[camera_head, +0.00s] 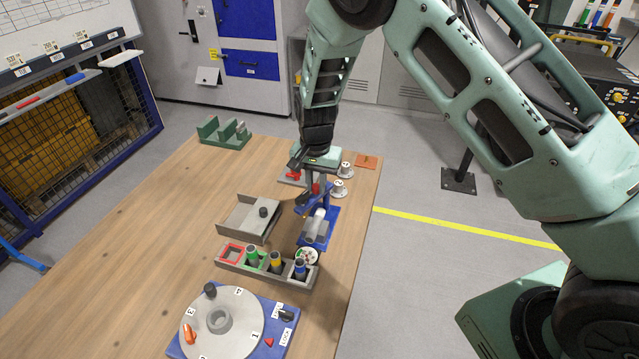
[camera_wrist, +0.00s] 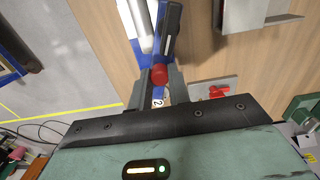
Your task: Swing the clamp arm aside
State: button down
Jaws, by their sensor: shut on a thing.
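The clamp jig has a blue base (camera_head: 332,216) with a grey cylinder (camera_head: 313,228) lying on it, near the table's right edge. In the wrist view, the dark clamp arm (camera_wrist: 172,28) runs away from me, beside the pale cylinder (camera_wrist: 138,22), with a red knob (camera_wrist: 160,75) at its near end. My gripper (camera_head: 316,188) reaches down from above over the far end of the jig. In the wrist view, its two fingers (camera_wrist: 160,84) are shut on the red knob. My wrist hides part of the jig in the head view.
A grey tray (camera_head: 237,222) stands left of the jig. A rack (camera_head: 232,266) with coloured cylinders and a round numbered dial (camera_head: 240,320) lie nearer. Numbered white posts (camera_head: 339,188) and a red-handled part (camera_wrist: 217,92) are close by. The table's left side is clear.

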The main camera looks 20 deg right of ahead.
jog(key=shift+w+m+p, duration=0.15)
jog(key=shift+w+m, duration=0.65)
jog(key=shift+m, duration=1.45)
jog(key=shift+w+m+p, duration=0.15)
jog(key=shift+w+m, duration=0.7)
jog(key=shift+m, duration=1.45)
jog(key=shift+w+m+p, duration=0.15)
jog(key=shift+w+m, duration=0.65)
jog(key=shift+m, duration=1.45)
jog(key=shift+d, duration=0.1)
jog(key=c, duration=1.3)
grip_release()
notch_tip(320, 180, up, 18)
jog(key=b, duration=0.4)
jog(key=shift+f, duration=0.25)
